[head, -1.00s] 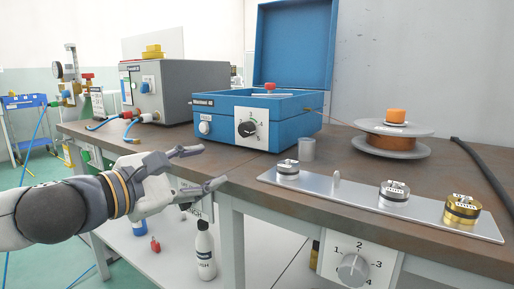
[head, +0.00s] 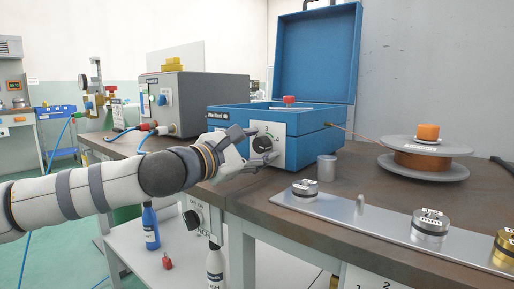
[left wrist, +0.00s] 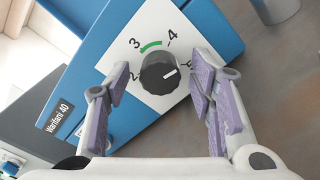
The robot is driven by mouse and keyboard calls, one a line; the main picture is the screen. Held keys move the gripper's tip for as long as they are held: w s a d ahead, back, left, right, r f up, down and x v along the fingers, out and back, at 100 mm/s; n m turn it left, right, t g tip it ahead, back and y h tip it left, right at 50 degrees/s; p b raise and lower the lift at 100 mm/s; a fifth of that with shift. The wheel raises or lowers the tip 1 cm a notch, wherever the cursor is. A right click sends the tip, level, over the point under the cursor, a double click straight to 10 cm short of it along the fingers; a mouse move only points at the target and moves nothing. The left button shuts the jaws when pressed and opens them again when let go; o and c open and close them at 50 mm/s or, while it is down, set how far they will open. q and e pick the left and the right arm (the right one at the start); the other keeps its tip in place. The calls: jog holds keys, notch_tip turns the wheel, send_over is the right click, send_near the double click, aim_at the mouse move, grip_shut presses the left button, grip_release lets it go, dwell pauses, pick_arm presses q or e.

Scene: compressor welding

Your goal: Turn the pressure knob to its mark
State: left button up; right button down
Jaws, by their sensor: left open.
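A black round knob (head: 263,144) sits on a white dial plate (head: 279,158) on the front of the blue box (head: 232,117). In the left wrist view the knob (left wrist: 158,72) shows a white pointer line, aimed right, towards the mark after 4. A green arc (left wrist: 151,47) lies on the dial between 3 and 4, away from the pointer. My left gripper (head: 257,146) is open in front of the dial. In the left wrist view its purple-padded fingers (left wrist: 160,82) stand on either side of the knob, with visible gaps. My right gripper is not in view.
A metal strip (head: 385,230) with several weights lies along the bench's front right. A grey cylinder (head: 326,168) stands beside the blue box, and a wire spool (head: 423,160) behind. A grey machine (head: 205,98) is at left. Bottles stand on the lower shelf.

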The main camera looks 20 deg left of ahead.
pick_arm(q)
jog(key=shift+c, duration=0.6)
jog(key=c, duration=1.1)
jog(key=shift+o, duration=0.2)
jog(key=shift+n, duration=0.3)
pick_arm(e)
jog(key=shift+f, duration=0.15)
pick_arm(q)
jog(key=n+b, duration=0.1)
jog(key=n, duration=0.1)
jog(key=shift+f+n, duration=0.15)
jog(key=shift+n, duration=0.25)
jog(key=n+b, duration=0.2)
jog(key=n, duration=0.2)
jog(key=shift+n, duration=0.3)
jog(key=n+b, duration=0.1)
jog(key=n, duration=0.2)
jog(key=shift+n+b, duration=0.3)
jog(key=n+b, duration=0.1)
jog(key=n, duration=0.3)
jog(key=shift+d, duration=0.1)
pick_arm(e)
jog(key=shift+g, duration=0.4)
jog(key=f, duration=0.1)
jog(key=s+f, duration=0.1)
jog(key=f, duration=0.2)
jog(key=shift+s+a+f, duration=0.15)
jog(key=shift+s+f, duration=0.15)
pick_arm(q)
jog(key=shift+n, duration=0.3)
